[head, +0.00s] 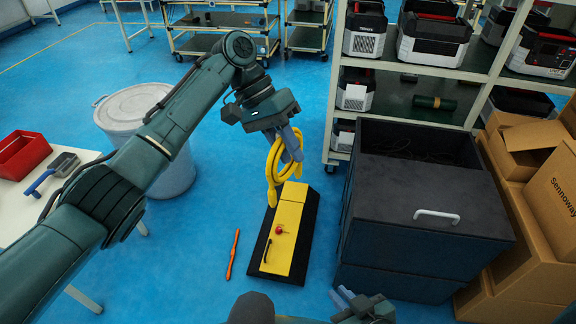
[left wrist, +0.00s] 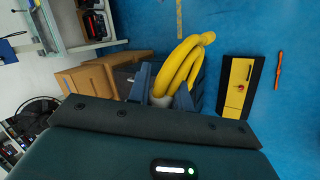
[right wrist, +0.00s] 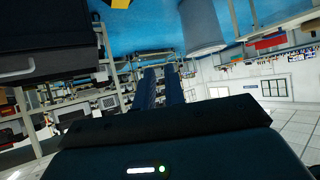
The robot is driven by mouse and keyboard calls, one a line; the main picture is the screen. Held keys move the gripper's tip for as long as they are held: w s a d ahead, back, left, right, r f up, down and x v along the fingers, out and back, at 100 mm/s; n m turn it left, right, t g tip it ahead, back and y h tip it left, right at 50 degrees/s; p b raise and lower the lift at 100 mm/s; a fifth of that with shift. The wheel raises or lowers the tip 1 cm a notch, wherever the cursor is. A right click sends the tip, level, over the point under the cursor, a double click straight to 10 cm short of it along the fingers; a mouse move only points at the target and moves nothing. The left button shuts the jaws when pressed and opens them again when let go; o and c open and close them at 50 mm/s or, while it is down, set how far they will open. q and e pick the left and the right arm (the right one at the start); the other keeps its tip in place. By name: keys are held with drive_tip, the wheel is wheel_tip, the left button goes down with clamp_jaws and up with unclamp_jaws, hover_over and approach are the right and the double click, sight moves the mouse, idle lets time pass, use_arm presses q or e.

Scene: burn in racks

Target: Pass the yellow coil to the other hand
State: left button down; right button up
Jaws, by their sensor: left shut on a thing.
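The yellow coil (head: 278,165) is a thick looped hose or cable. It hangs in the air from my left gripper (head: 289,144), which is shut on it. In the left wrist view the coil (left wrist: 182,68) sits between the two fingers (left wrist: 163,92), its loops reaching up and right. My right gripper (head: 345,296) is low at the bottom of the head view, well apart from the coil. In the right wrist view its fingers (right wrist: 161,88) lie close together with nothing held. The coil does not show in that view.
A yellow case (head: 283,235) on a black mat (head: 304,240) lies on the floor beside an orange tool (head: 233,254). A dark cabinet (head: 425,207) and cardboard boxes (head: 521,240) stand right. A grey bin (head: 176,145) and white table (head: 23,212) stand left.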

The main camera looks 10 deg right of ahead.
drive_tip(key=shift+o, duration=1.4)
drive_tip(key=w+a+r+n+t+y, duration=0.1)
drive_tip(key=w+a+r+t+y, duration=0.1)
drive_tip(key=w+r, duration=0.3)
wheel_tip(320, 180, up, 4)
drive_tip(key=shift+w+n+y, duration=0.35)
drive_tip(key=shift+n+y, duration=0.05)
drive_tip(key=shift+y, duration=0.1)
drive_tip(key=n+t+y, duration=0.1)
drive_tip(key=n+y, duration=0.2)
drive_tip(key=y, duration=0.2)
approach(274, 177)
drive_tip(key=x, duration=1.1)
drive_tip(key=shift+w+a, duration=0.1)
drive_tip(key=shift+a, duration=0.05)
clamp_jaws()
use_arm(q)
drive_tip(key=c, duration=1.2)
unclamp_jaws()
